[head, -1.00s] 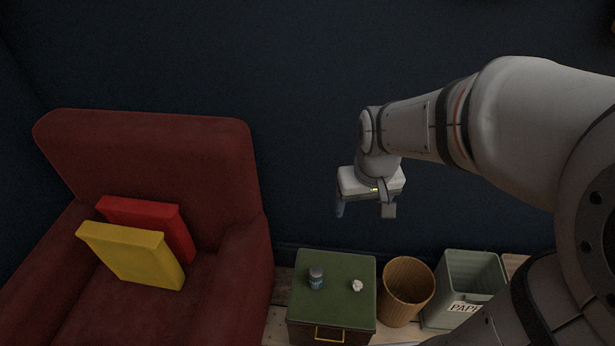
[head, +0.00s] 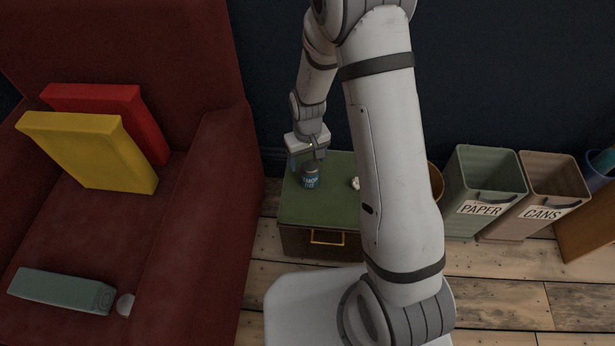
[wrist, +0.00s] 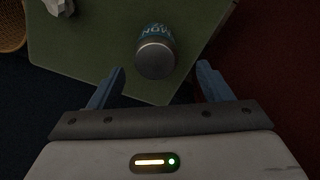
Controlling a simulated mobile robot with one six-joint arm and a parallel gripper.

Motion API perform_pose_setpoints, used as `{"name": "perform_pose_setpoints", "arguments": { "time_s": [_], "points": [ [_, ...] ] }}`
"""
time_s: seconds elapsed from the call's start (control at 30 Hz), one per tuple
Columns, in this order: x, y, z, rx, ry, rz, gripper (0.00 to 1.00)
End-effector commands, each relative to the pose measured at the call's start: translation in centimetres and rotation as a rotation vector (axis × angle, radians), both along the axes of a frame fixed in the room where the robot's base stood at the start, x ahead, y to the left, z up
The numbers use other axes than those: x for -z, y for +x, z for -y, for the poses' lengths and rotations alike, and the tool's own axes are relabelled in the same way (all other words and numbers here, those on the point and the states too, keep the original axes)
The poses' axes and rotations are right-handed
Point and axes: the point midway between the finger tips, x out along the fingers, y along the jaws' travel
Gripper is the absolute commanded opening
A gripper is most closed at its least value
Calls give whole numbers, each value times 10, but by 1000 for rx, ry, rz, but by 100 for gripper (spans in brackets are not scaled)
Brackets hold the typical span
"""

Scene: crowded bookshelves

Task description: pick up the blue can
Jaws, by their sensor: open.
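The blue can (head: 310,177) stands upright on the green top of a small cabinet (head: 335,210) in the head view. In the wrist view the can (wrist: 155,52) has a grey lid and a blue label with pale letters. My gripper (head: 307,160) is close behind the can in the head view. In the wrist view my gripper (wrist: 160,83) is open, with one blue finger on each side. The can lies just beyond the fingertips, roughly in line with the gap. Nothing is held.
A crumpled white paper (head: 355,183) lies right of the can. A wicker basket (head: 436,180), a paper bin (head: 484,190) and a cans bin (head: 540,195) stand to the right. A red armchair (head: 210,190) stands left, holding red and yellow books and a grey-green carton (head: 60,290).

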Motion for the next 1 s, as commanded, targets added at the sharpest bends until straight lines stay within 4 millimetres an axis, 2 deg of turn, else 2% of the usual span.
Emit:
{"name": "perform_pose_setpoints", "arguments": {
  "time_s": [0.37, 0.63, 1.0],
  "points": [
    [50, -6, 7, 1, -1, -3, 72],
    [53, -5, 7, 2, 0, 0, 72],
    [52, -5, 8, 3, 0, 0, 43]
  ]
}}
